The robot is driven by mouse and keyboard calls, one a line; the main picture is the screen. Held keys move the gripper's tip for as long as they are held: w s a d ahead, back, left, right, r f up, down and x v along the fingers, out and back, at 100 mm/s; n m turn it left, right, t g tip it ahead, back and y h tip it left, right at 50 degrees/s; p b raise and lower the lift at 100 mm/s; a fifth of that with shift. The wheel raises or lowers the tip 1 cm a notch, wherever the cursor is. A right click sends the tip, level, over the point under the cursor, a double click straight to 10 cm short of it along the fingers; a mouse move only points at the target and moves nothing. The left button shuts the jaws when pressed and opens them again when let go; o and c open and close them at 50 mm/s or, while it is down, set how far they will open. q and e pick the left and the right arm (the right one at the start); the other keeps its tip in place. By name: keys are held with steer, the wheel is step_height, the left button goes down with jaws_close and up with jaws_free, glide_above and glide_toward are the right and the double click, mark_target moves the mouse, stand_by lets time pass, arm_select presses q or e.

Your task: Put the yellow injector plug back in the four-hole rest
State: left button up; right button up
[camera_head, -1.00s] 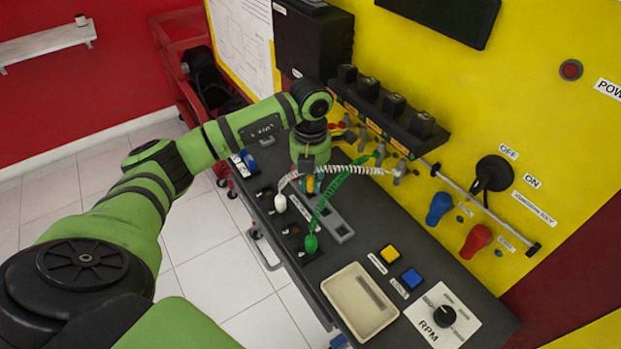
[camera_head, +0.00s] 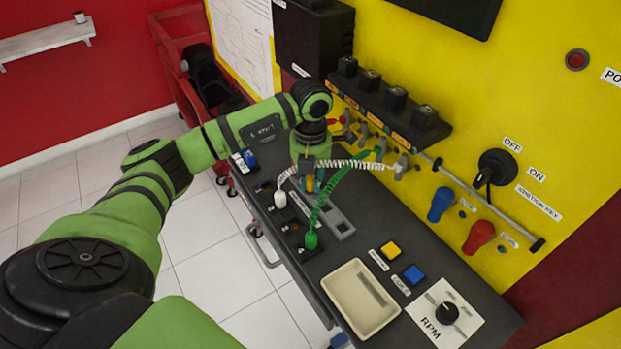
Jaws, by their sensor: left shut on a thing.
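My left gripper (camera_head: 309,183) points down over the bench, shut on the yellow injector plug (camera_head: 310,185). Only a small yellow part shows between the fingers. A grey bar with recesses (camera_head: 341,229), which looks like the rest, lies on the bench just to the right of and below the gripper; my gripper and the green cord hide part of it. A white plug (camera_head: 280,199) and a green plug (camera_head: 311,240) stand upright in the black bench area, with coiled cords running up to the panel. My right gripper is out of view.
The coiled white cord (camera_head: 350,163) and green cord (camera_head: 335,186) pass close beside the gripper. A beige tray (camera_head: 336,287), yellow button (camera_head: 390,249), blue button (camera_head: 413,274) and RPM knob (camera_head: 447,313) occupy the bench's near end. The yellow panel (camera_head: 560,120) rises behind.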

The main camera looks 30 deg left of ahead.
arm_select(q)
steer(key=shift+f, duration=0.1)
steer(key=o, duration=0.7)
steer(key=shift+r+p, duration=1.85)
steer(key=shift+r, duration=0.95)
steer(key=shift+r+p, duration=0.7)
steer(key=shift+r, duration=0.35)
steer(key=o, duration=0.5)
steer(key=shift+o, duration=0.2)
steer(key=shift+f, duration=0.1)
